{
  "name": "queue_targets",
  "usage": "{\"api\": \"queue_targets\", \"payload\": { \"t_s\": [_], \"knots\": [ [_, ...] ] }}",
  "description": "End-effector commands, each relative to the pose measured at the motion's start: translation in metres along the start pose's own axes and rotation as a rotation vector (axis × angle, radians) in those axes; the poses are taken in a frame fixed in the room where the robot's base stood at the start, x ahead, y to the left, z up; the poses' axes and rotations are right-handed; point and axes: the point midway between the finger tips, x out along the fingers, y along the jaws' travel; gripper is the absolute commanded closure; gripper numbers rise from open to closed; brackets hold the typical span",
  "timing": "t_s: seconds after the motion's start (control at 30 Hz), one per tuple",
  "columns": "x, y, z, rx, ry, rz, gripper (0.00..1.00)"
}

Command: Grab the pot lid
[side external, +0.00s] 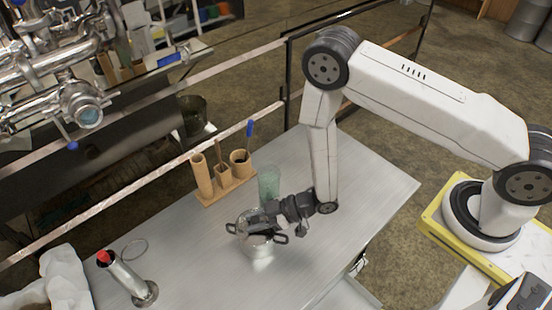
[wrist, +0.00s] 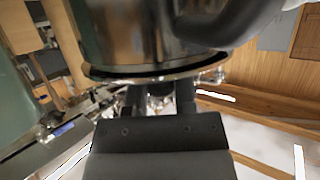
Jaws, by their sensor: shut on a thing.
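A shiny metal pot (side external: 260,248) with two black side handles stands on the steel table, left of the foot of my upright arm link. My gripper (side external: 252,222) reaches in low from the right over the pot's top and covers much of it. In the wrist view my gripper (wrist: 160,92) has its two dark fingers close to a dark knob-like part between them, which looks like the pot lid's knob. The shiny rim (wrist: 150,76) of the lid or pot crosses just above the fingers. Whether the lid is apart from the pot cannot be told.
A green glass (side external: 269,182) stands just behind the pot. A wooden rack (side external: 228,188) with bamboo cups is behind left. A metal cylinder with a red tip (side external: 127,278), a thin ring (side external: 134,249) and white cloth (side external: 55,280) lie left. The table's right side is clear.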

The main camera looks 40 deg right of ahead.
Motion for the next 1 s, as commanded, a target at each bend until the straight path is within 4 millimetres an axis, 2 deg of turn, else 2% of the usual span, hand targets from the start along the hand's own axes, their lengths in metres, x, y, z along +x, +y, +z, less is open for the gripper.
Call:
{"api": "queue_targets", "payload": {
  "t_s": [0.27, 0.73, 1.0],
  "knots": [
    [-0.008, 0.000, -0.019, -0.001, 0.001, 0.000, 1.00],
    [-0.029, 0.000, -0.069, -0.001, 0.003, 0.000, 1.00],
    [-0.035, 0.000, -0.086, -0.001, 0.001, -0.001, 1.00]
  ]
}}
